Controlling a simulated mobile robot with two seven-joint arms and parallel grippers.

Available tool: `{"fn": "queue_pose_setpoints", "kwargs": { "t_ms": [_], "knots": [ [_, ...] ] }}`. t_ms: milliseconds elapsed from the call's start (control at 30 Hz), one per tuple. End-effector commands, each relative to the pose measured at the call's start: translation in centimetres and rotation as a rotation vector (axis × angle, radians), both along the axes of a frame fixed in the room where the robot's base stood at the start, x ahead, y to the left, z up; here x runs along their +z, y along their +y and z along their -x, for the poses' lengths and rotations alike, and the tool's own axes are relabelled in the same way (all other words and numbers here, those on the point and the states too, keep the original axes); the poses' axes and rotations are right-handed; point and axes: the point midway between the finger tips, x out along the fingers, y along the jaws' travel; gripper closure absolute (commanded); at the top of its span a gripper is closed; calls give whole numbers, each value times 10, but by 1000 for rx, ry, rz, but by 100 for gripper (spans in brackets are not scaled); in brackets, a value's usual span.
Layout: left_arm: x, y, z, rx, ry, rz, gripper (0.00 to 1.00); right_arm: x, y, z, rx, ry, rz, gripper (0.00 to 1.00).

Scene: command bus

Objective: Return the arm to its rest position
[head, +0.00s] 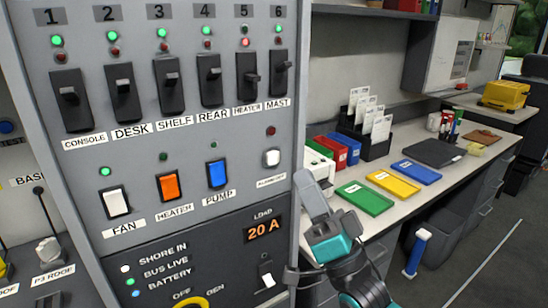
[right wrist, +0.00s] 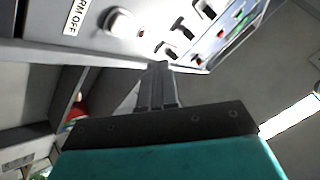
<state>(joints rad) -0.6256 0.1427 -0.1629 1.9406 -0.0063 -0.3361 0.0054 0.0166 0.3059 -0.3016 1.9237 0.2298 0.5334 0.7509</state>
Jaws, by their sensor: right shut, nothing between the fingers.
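My right gripper (head: 304,182) is in front of the right edge of the grey switch panel (head: 135,155), below and right of the white alarm-off button (head: 271,157). Its grey fingers are closed together with nothing between them, as the right wrist view also shows (right wrist: 158,75). In that view the fingers point up toward the panel, with the white button (right wrist: 120,23) up and left of them. They look apart from the button. My right forearm comes up from the lower right of the head view. My left gripper is not in view.
Breaker 5 (head: 250,78) has its lever lower than its neighbours, with a red lamp lit above it. The load display (head: 263,230) reads 20 A. A desk (head: 400,212) with green, yellow and blue trays stands right of the panel.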

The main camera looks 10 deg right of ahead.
Motion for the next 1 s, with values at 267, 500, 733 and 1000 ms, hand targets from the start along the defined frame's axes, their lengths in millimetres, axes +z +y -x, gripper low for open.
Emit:
{"fn": "queue_pose_setpoints", "kwargs": {
  "t_ms": [267, 500, 733, 1000],
  "knots": [
    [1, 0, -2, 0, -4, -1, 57, -1, 0, 0, -2, 4, 2, 100],
    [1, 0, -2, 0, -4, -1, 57, -89, 2, -1, -156, 263, 206, 100],
    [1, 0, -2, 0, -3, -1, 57, -251, -9, 52, -306, 716, 676, 100],
    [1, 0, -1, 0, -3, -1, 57, -352, -26, 134, -281, 1009, 1060, 100]
  ]
}}
